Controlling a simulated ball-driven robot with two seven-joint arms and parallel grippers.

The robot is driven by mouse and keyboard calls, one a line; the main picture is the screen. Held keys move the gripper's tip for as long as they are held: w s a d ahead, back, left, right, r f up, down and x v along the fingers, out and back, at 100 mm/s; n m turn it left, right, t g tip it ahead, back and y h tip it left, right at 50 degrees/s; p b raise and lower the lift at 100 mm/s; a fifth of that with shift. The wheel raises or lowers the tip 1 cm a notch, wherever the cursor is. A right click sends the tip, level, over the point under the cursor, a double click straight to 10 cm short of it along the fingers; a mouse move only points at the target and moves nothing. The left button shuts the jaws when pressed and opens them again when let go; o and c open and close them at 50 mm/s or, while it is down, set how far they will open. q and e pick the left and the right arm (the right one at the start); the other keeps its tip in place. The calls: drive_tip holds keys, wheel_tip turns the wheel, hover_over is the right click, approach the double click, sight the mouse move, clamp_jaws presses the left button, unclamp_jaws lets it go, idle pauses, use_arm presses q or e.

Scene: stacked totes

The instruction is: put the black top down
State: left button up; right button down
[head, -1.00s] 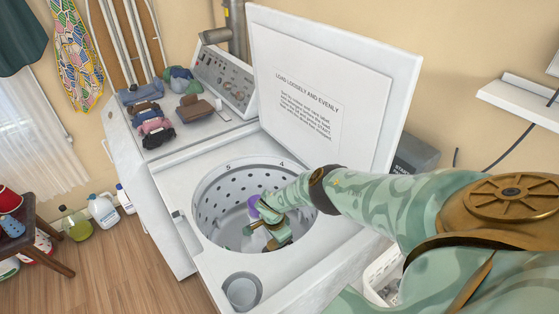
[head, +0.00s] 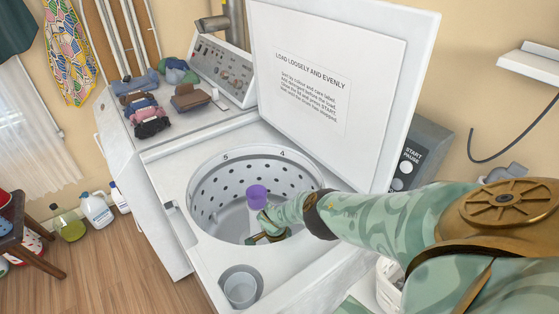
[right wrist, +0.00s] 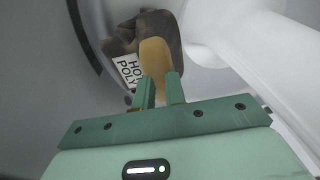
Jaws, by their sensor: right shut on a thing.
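My right gripper (right wrist: 160,80) is shut on a dark grey-brown top (right wrist: 172,28) with a tan patch and a white label reading roughly "HO… POLY". My left gripper is not in view.
The washer lid (head: 345,100) stands open behind the drum. Several small folded garments (head: 140,105) lie on the left rear of the machine top. A grey START/PAUSE box (head: 418,150) is at the right. A small round cup (head: 240,288) sits at the front corner.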

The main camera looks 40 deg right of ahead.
drive_tip(key=shift+f+b, duration=0.4)
drive_tip(key=shift+f, duration=0.2)
drive_tip(key=c, duration=1.5)
unclamp_jaws()
drive_tip(key=shift+o, duration=0.2)
drive_tip(key=shift+r, duration=0.1)
wheel_tip(320, 180, up, 13)
drive_tip(key=a+p, duration=0.1)
drive_tip(key=p, duration=0.9)
drive_tip(key=shift+a, duration=0.2)
drive_tip(key=shift+w, duration=0.1)
